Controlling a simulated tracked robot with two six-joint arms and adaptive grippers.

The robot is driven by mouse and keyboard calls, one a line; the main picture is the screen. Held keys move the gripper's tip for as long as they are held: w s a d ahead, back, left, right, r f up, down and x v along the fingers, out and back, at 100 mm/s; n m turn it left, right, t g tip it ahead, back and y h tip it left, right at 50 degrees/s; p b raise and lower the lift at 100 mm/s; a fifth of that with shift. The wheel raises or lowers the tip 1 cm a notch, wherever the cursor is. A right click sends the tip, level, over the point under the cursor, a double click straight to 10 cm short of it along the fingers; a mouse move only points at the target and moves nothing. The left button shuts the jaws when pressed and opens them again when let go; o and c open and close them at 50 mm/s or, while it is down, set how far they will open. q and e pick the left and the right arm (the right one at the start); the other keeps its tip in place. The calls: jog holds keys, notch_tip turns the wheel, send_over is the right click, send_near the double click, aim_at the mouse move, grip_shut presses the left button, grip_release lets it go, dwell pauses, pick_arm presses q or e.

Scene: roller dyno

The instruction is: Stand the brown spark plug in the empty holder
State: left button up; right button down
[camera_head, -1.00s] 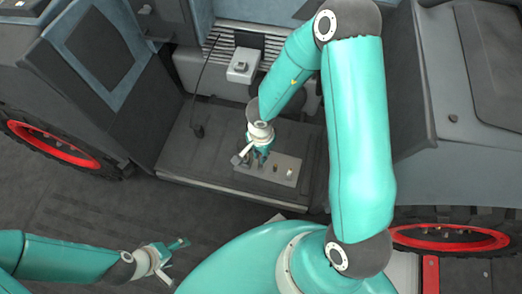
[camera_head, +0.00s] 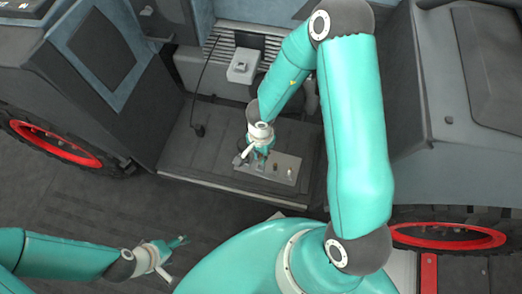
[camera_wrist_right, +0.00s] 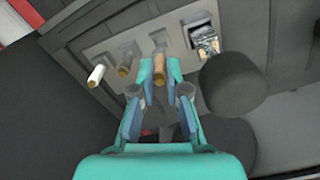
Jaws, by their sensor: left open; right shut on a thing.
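My right gripper (camera_head: 255,160) is shut on the brown spark plug (camera_wrist_right: 159,66), which sits between its fingertips in the right wrist view. The gripper is low over the grey holder plate (camera_head: 292,160), at its left part. In the wrist view the plug overlaps a raised grey block of the plate; I cannot tell whether it is seated in a holder. A white-tipped plug (camera_wrist_right: 97,75) and a darker brown-tipped plug (camera_wrist_right: 124,67) stand to its left on the plate. My left gripper (camera_head: 175,258) is open and empty, far from the plate.
The plate rests on a dark platform (camera_head: 190,165) between the machine's side walls. A grey box (camera_head: 242,66) stands behind, with a black cable (camera_head: 198,110) hanging to its left.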

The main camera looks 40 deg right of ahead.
jog(key=shift+r, duration=0.1)
jog(key=shift+p, duration=0.45)
jog(key=shift+f, duration=0.3)
dwell(0.3)
jog(key=shift+f, duration=0.3)
jog(key=shift+f, duration=0.1)
dwell(0.4)
jog(key=shift+f, duration=0.4)
jog(key=shift+f+b, duration=0.2)
jog(key=shift+b, duration=0.1)
jog(key=shift+f, duration=0.5)
